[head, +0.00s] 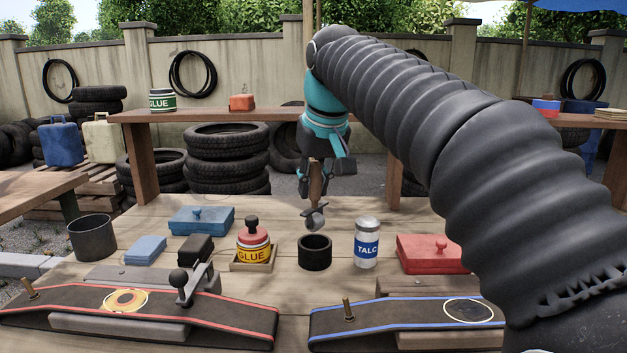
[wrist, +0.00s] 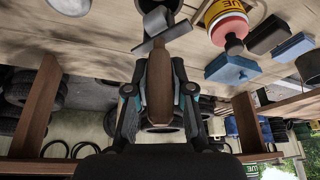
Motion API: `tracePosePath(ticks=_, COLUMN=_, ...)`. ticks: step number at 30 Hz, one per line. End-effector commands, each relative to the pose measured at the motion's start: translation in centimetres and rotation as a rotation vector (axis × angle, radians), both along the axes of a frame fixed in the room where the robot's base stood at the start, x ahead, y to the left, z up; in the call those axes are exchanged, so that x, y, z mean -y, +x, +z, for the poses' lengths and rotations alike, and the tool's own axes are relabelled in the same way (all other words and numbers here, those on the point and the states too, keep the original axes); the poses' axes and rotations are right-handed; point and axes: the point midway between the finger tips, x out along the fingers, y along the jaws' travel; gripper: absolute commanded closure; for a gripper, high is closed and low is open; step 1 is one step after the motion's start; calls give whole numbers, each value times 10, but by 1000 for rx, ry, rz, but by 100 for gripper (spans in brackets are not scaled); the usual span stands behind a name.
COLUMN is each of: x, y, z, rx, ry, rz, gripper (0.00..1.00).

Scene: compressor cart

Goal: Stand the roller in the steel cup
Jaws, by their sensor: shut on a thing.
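The roller (head: 315,217) has a brown wooden handle and a grey metal head. My gripper (head: 316,178) is shut on the handle, and the head hangs down below the fingers. In the wrist view the roller (wrist: 159,85) runs between the two fingers. A round, open black cup (head: 315,258) stands on the bench just below the roller head, with a gap between them. A wider grey metal cup (head: 92,240) stands at the bench's left edge, well away from my gripper. I cannot tell for sure which one is the steel cup. Both look empty from here.
A glue bottle (head: 254,246) in a wooden tray stands left of the black cup, and a talc bottle (head: 367,245) stands right of it. A red box (head: 432,253) and blue boxes (head: 201,220) lie farther out. Two belt strips (head: 400,322) cross the front.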

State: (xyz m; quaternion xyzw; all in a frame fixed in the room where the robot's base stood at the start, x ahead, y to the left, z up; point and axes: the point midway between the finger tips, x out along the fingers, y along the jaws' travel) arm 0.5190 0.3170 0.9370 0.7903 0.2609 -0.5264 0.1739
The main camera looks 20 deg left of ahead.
Motion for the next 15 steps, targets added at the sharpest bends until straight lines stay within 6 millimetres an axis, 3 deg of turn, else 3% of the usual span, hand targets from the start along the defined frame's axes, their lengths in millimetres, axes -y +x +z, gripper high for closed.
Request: tracePosePath(ticks=15, x=-1, y=-1, z=-36, rx=0, ry=1, rz=1, gripper=100)
